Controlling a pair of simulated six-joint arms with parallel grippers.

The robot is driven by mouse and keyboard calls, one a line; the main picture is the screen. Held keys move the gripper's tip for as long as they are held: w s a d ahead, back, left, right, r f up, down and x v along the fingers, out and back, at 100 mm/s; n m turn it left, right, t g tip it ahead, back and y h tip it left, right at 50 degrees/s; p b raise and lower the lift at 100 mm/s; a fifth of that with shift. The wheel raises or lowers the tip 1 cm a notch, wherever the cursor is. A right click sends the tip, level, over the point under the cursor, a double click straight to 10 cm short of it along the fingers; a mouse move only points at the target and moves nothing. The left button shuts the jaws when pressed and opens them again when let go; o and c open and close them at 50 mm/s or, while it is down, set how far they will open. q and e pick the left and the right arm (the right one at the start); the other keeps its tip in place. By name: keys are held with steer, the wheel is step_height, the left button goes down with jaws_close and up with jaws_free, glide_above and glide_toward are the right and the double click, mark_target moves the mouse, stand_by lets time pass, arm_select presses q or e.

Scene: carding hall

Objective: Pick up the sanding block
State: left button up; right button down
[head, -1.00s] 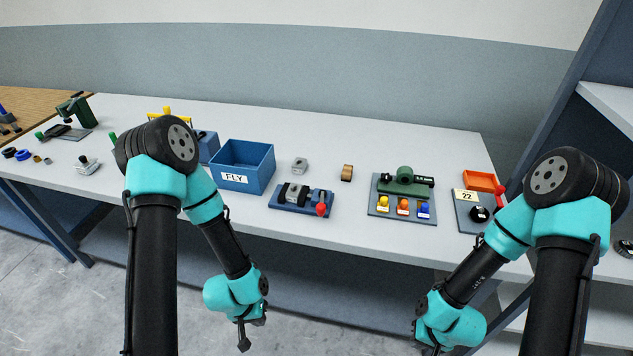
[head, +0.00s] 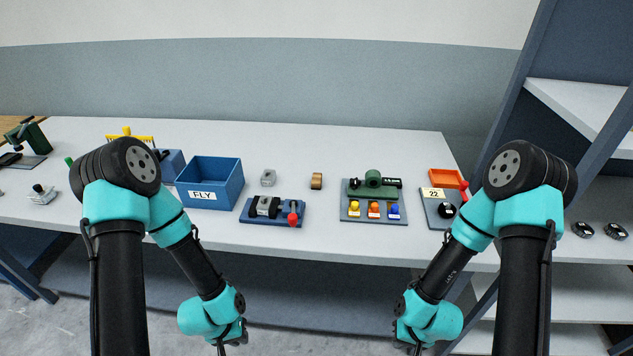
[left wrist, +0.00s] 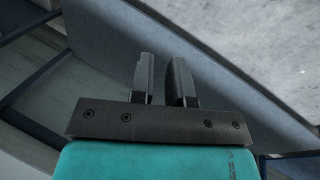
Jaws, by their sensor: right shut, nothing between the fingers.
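A small tan block with a dark side (head: 317,181) sits on the white table near its middle. It may be the sanding block, but it is too small to be sure. My left gripper (head: 222,348) hangs low in front of the table, well away from the block. In the left wrist view its two fingers (left wrist: 162,80) stand apart with nothing between them. My right gripper (head: 416,349) also hangs low in front of the table, at the bottom edge of the head view, shut and empty.
On the table (head: 330,145) stand a blue FLY bin (head: 208,191), a grey block (head: 268,178), a blue fixture (head: 272,218), a button board (head: 350,213), an orange tray (head: 445,177) and a 22 panel (head: 432,209). Shelves (head: 590,245) stand at right.

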arm_select(q)
steer(key=o, duration=1.4)
steer(key=shift+w, duration=0.1)
